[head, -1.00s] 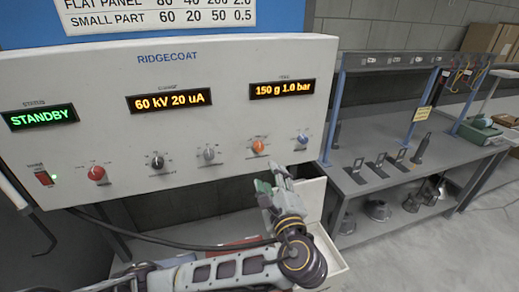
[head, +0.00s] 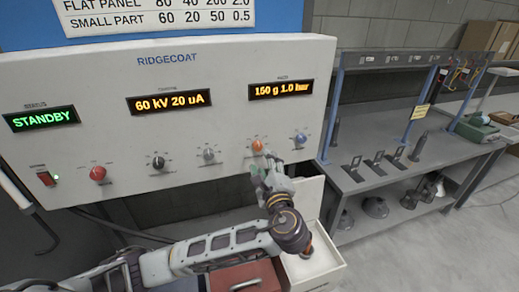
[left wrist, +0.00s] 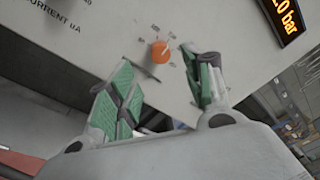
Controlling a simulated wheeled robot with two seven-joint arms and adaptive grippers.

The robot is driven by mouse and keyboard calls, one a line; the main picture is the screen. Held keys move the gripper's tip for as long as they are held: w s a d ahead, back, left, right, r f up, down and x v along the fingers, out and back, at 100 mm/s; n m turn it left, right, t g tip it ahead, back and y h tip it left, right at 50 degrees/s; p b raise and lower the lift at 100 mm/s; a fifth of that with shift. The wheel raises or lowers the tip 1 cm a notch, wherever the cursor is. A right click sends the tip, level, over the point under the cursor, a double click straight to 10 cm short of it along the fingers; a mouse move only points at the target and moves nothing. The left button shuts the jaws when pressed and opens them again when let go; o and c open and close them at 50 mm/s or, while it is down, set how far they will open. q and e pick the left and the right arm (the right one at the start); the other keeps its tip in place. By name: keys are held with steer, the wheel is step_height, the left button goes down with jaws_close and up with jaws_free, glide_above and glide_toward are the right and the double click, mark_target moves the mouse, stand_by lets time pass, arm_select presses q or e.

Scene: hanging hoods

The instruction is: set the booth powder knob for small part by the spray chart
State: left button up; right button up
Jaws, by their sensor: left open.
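The white RIDGECOAT control panel (head: 205,75) carries a row of knobs. The orange knob (head: 257,146) is below the right display (head: 281,90), which reads 150 g 1.0 bar. My left gripper (head: 266,171) is open just below the orange knob. In the left wrist view, the orange knob (left wrist: 160,52) is ahead of and between the green-padded fingers (left wrist: 165,82), with no contact visible. The chart (head: 160,14) above has a SMALL PART row reading 60 20 50 0.5. The middle display (head: 169,102) reads 60 kV 20 uA. My right gripper is not in view.
A blue knob (head: 300,140) is close to the right of the orange one, and a grey knob (head: 208,155) is to its left. A black knob (head: 158,162) and red knob (head: 98,173) are farther left. The status display (head: 41,118) reads STANDBY. A workbench (head: 400,165) stands at right.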

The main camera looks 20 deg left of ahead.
mark_target(258, 148)
arm_select(q)
steer(key=p+x, duration=0.1)
steer(key=x, duration=0.5)
steer(key=shift+w+r, duration=0.1)
steer(key=shift+w, duration=0.05)
steer(key=shift+w+a+p, duration=0.3)
steer(key=shift+w+p, duration=0.05)
steer(key=shift+w, duration=0.1)
steer(key=c, duration=1)
steer(key=shift+c, duration=0.2)
